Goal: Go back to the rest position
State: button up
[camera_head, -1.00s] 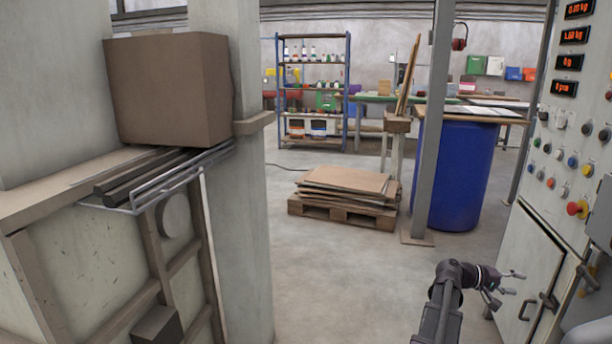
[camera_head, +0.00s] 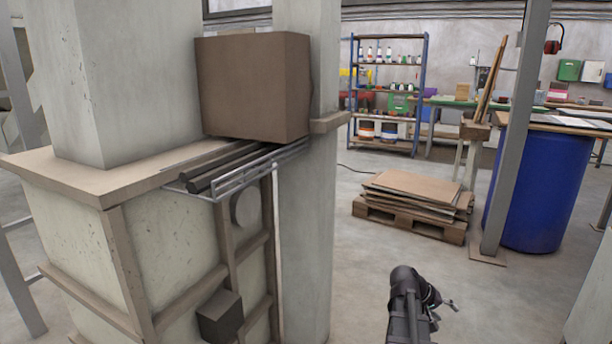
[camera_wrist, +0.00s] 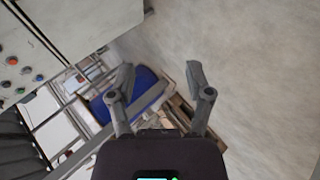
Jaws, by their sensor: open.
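My gripper (camera_wrist: 160,88) shows in the wrist view with its two fingers spread apart and nothing between them. Past the fingers, the wrist view shows floor, the blue drum and the pallet, all some way off. In the head view my arm stands at the lower middle right, over bare floor. Only small bits of my gripper (camera_head: 447,305) show there, at the arm's right side, and the rest of it is hidden behind the arm.
A bagging machine with a brown box (camera_head: 253,85) stands left. A pallet with flat sheets (camera_head: 418,190) lies beyond my arm, near a grey post (camera_head: 515,130) and a blue drum (camera_head: 545,190). A control panel (camera_wrist: 22,65) shows at the wrist view's left. Floor around my arm is clear.

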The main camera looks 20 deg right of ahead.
jog(key=w+a+f+n+t+y, duration=0.2)
jog(key=w+a, duration=0.3)
jog(key=a, duration=0.7)
jog(key=w+a+f+n+t+y, duration=0.1)
jog(key=w+a+f+y, duration=0.3)
jog(key=a, duration=0.8)
jog(key=a+n+y, duration=0.3)
jog(key=a+n, duration=0.1)
jog(key=a, duration=2)
notch_tip(320, 180, up, 38)
jog(key=p, duration=3.7)
jog(key=shift+f+t+p, duration=0.2)
jog(key=shift+t+p, duration=0.1)
jog(key=shift+p, duration=0.05)
jog(key=shift+c, duration=0.6)
